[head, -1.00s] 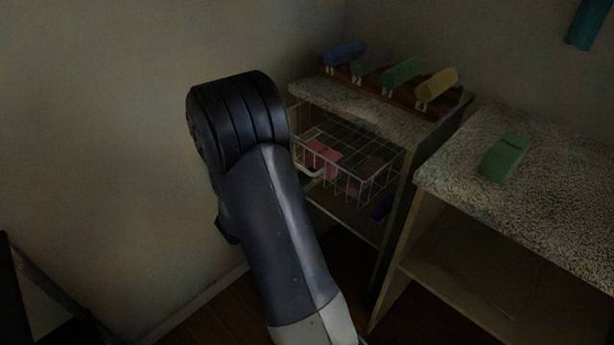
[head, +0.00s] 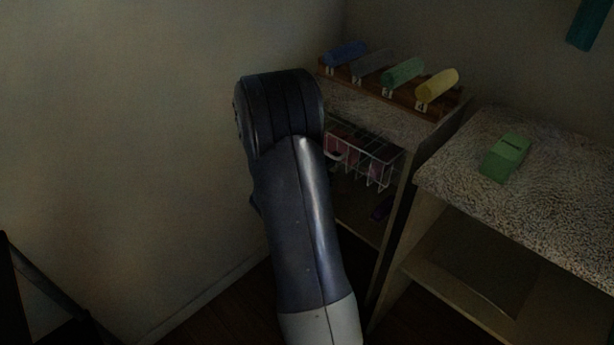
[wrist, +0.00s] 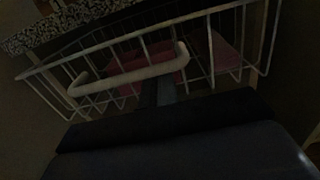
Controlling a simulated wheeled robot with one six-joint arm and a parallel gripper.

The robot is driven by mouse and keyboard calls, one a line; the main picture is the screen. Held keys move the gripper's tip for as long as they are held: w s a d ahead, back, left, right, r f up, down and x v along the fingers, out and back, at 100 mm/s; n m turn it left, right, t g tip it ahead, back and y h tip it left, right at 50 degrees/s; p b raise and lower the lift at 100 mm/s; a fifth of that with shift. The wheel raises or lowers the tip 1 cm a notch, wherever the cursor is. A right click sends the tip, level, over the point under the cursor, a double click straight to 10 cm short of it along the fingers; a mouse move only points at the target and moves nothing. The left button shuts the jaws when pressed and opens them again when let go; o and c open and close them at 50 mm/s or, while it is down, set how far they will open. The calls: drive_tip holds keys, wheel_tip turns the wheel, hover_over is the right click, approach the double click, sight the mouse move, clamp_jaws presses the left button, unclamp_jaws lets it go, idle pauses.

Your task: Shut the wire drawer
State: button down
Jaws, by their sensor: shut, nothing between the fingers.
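The white wire drawer (head: 372,162) sits under the top of the small shelf unit, with its front a little out from the unit. In the wrist view, its front wires (wrist: 105,42) and thick white handle (wrist: 130,77) fill the upper part. Folded pink towels (wrist: 140,62) lie inside it. My gripper (wrist: 166,90) is shut and empty, its fingertips at the drawer front beside the handle's right part; contact is hard to tell. In the head view my arm hides the gripper and the drawer's left part.
A purple item (head: 382,208) is on the lower shelf. A wall is at left.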

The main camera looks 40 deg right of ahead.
drive_tip(key=d, duration=0.7)
drive_tip(key=shift+w+d+b, duration=0.2)
drive_tip(key=shift+w+b, duration=0.1)
drive_tip(key=shift+b, duration=0.05)
drive_tip(key=shift+d+r, duration=0.1)
drive_tip(key=shift+r, duration=0.05)
drive_tip(key=shift+w+a, duration=0.1)
drive_tip(key=shift+a, duration=0.2)
drive_tip(key=s+a, duration=0.1)
drive_tip(key=a, duration=1.2)
drive_tip(key=shift+s+a+p, duration=0.15)
drive_tip(key=shift+a+p, duration=0.25)
drive_tip(key=d, duration=0.9)
drive_tip(key=w+d+b, duration=0.1)
drive_tip(key=d, duration=0.3)
drive_tip(key=shift+d+f, duration=0.2)
